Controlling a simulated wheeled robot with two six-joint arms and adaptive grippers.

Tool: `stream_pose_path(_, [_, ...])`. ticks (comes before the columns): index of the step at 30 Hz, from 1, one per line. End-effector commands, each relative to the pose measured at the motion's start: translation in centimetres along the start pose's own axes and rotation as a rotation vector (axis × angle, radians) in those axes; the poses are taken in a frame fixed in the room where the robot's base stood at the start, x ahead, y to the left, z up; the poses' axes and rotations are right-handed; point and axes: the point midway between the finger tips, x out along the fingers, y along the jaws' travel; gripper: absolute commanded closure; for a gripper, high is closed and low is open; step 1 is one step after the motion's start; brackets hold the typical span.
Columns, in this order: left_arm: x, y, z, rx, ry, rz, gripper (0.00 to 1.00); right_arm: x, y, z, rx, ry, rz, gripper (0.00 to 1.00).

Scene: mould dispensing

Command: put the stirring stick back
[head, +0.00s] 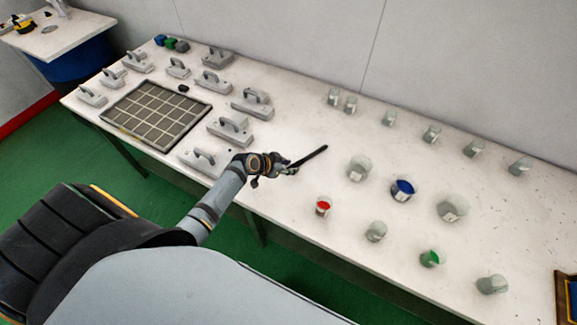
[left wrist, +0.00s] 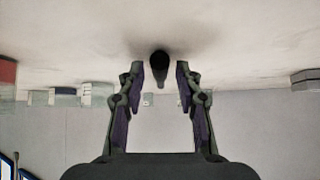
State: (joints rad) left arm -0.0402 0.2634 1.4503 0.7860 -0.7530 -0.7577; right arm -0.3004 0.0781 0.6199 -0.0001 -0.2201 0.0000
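The stirring stick (head: 310,156) is thin and black, and in the head view it slants up to the right just beyond my left gripper (head: 286,168). In the left wrist view the dark stick (left wrist: 159,66) appears nearly end-on between the two fingertips of my left gripper (left wrist: 160,76). The fingers are apart, with a visible gap on each side of the stick. I cannot tell whether the stick rests fully on the table. My right gripper is not in view.
On the white table (head: 290,215), beakers with red (head: 323,206), blue (head: 402,190) and green (head: 431,259) contents stand among several clear ones. Grey handled moulds and a dark gridded tray (head: 155,112) are at the left. The wall (head: 440,60) runs behind.

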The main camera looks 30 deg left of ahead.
Motion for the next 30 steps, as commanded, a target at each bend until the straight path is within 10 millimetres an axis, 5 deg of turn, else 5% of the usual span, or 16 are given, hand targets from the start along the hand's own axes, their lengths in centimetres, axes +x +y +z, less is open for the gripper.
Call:
stream_pose_path(12, [-0.6,-0.1,0.0,0.001,0.0,-0.002,0.55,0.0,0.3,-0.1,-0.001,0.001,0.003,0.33])
stream_pose_path(24, [-9.7,0.0,0.2,0.008,-0.006,0.0,0.55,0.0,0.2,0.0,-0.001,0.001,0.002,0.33])
stream_pose_path(30, [-11.7,-0.1,0.1,0.003,-0.001,-0.001,0.55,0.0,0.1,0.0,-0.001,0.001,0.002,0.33])
